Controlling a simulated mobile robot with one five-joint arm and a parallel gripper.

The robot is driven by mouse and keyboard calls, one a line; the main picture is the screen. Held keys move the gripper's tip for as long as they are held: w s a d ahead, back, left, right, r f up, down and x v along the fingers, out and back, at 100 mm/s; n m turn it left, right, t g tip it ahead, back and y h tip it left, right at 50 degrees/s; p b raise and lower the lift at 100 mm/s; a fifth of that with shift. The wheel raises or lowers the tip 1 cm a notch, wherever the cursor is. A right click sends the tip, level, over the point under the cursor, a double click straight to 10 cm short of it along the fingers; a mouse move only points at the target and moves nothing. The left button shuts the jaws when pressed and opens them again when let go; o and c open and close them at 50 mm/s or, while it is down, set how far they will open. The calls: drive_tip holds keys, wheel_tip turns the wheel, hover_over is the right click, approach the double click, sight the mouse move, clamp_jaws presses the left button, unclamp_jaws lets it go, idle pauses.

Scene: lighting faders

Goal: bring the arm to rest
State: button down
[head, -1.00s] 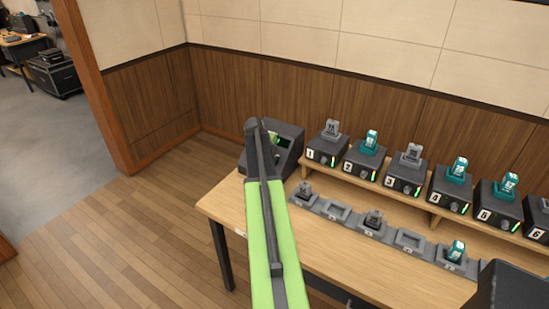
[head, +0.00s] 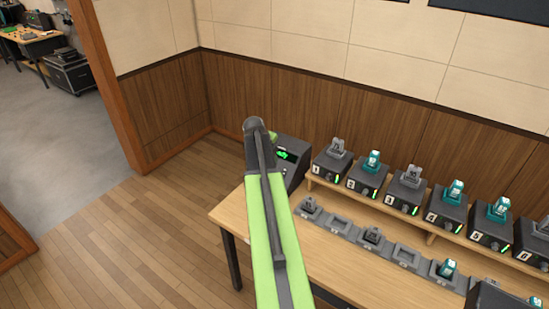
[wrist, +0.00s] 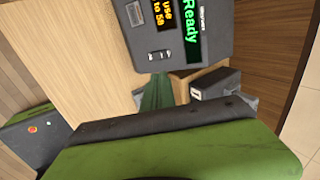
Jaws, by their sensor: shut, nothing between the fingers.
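My arm's green link with its dark joint rises from the bottom of the head view, its far end in front of the console at the table's left end. My gripper (wrist: 158,90) shows in the wrist view as narrow dark green fingers, shut and empty, beyond my green and black wrist. In the head view my gripper is mostly hidden behind the arm. The fingers point toward the dark console (wrist: 185,55), whose screen reads "Ready" in green; I cannot tell the gap to it. The console (head: 291,158) also shows in the head view.
A wooden table (head: 228,212) bears a raised shelf of numbered dark boxes (head: 330,168) with grey or teal tops. Below is a row of grey holders (head: 340,224), some filled, some empty. A panelled wall (head: 300,95) stands behind. The floor (head: 150,230) at left is clear.

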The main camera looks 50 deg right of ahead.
idle(0.3)
drive_tip(key=w+a+f+n+t, duration=0.1)
drive_tip(key=w+a+n, duration=0.1)
drive_tip(key=w+a, duration=0.7)
drive_tip(key=w+a+n+t, duration=0.15)
drive_tip(key=w+a, duration=0.35)
drive_tip(key=a, duration=0.8)
drive_tip(key=w+a+f+n+y, duration=0.15)
drive_tip(key=a+n, duration=0.35)
drive_tip(key=a, duration=0.9)
drive_tip(key=s+a+n+g+y, duration=0.1)
drive_tip(key=s+a+n, duration=0.3)
drive_tip(key=a+n, duration=0.3)
drive_tip(key=s+a+f+n+y, duration=0.1)
drive_tip(key=s+a+n, duration=0.3)
drive_tip(key=a+n, duration=0.3)
drive_tip(key=s+a+n+g+y+b, duration=0.1)
drive_tip(key=s+a+n+y, duration=0.1)
drive_tip(key=s+a+n, duration=0.2)
drive_tip(key=a+n, duration=0.3)
drive_tip(key=n, duration=0.5)
drive_tip(key=shift+a+f+n+g, duration=0.3)
drive_tip(key=shift+n+g, duration=0.05)
